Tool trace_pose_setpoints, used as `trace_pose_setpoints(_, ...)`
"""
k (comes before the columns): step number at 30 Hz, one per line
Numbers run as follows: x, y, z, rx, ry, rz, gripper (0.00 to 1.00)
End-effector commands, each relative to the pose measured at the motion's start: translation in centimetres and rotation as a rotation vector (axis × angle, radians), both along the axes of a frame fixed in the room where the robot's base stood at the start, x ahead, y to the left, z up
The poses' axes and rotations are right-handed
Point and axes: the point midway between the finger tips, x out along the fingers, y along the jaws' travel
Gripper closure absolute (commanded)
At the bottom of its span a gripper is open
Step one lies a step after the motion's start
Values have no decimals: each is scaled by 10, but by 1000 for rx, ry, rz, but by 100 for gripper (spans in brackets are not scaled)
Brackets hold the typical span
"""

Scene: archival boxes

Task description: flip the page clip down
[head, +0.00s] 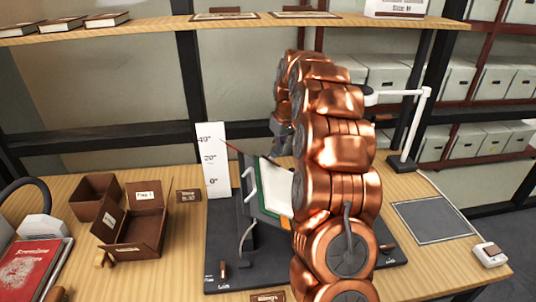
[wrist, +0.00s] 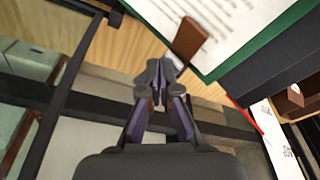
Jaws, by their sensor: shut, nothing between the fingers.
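A tilted stand on a dark base carries a white page (head: 274,187) with a green border, partly hidden by my arm. In the wrist view the page (wrist: 215,25) fills the upper part, with its green border to the right. A brown tab (wrist: 189,40), which looks like the page clip, overlaps the page edge and sticks out past it. I cannot make out the clip in the head view. My gripper (wrist: 154,76) is shut and empty, its fingertips beside the tab in the picture with a small gap. In the head view my gripper (head: 283,132) is mostly behind my arm.
A white angle scale (head: 214,160) stands left of the stand. Open brown boxes (head: 135,225) and a red book (head: 30,272) lie further left. A grey mat (head: 432,221) is at right, near a white lamp (head: 402,160). A shelf (head: 150,26) spans above.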

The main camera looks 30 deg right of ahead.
Motion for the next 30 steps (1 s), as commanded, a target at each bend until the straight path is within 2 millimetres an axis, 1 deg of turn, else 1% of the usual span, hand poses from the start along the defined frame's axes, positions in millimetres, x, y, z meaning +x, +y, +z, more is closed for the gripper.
trace_pose_setpoints(1, 2, -1, 7, -1, -2, 0, 100)
trace_pose_setpoints(6, 8, -3, 24, -3, -6, -1, 100)
trace_pose_setpoints(24, 23, -10, 79, -3, -4, -1, 100)
trace_pose_setpoints(30, 24, -10, 89, -1, -1, 0, 100)
